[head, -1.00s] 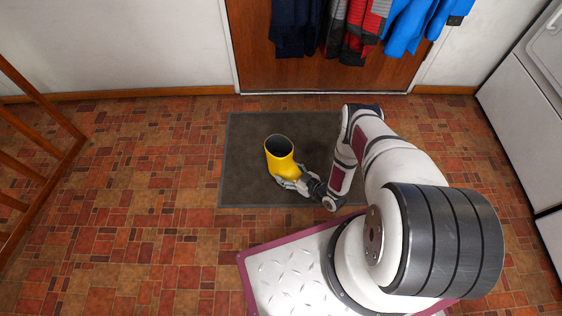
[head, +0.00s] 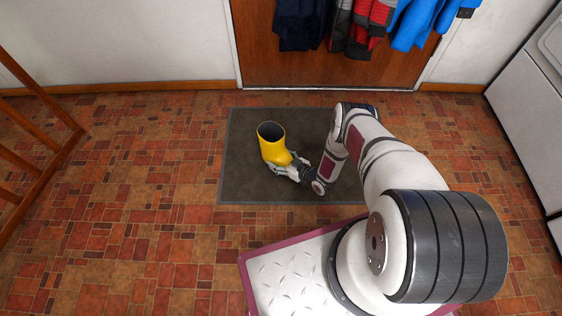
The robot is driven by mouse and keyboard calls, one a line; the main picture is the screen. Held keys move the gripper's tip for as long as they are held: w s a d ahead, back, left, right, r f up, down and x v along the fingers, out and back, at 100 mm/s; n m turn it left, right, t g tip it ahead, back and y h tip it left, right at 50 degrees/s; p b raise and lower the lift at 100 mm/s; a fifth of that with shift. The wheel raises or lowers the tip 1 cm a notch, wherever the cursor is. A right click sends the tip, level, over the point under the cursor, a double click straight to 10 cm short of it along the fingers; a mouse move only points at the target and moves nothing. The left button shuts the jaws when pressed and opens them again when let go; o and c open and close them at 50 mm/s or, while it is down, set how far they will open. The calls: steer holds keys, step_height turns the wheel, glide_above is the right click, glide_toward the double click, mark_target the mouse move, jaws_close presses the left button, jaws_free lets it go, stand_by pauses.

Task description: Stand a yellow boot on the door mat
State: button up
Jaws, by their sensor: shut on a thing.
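A yellow boot (head: 272,146) is over the left half of the dark grey door mat (head: 245,187) in the head view. Its dark opening faces up and it looks about upright, perhaps slightly tilted. My gripper (head: 285,168) reaches in from the right and is shut on the boot low down, near the foot. The fingers hide part of the boot's lower end. I cannot tell whether the sole touches the mat.
A wooden door (head: 310,75) with hanging jackets (head: 370,25) stands behind the mat. A wooden rail (head: 45,165) is at the left and a white appliance (head: 525,110) at the right. The tiled floor (head: 130,200) left of the mat is clear.

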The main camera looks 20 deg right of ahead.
steer(key=o, duration=1.7)
steer(key=shift+r, duration=0.1)
steer(key=shift+c, duration=0.2)
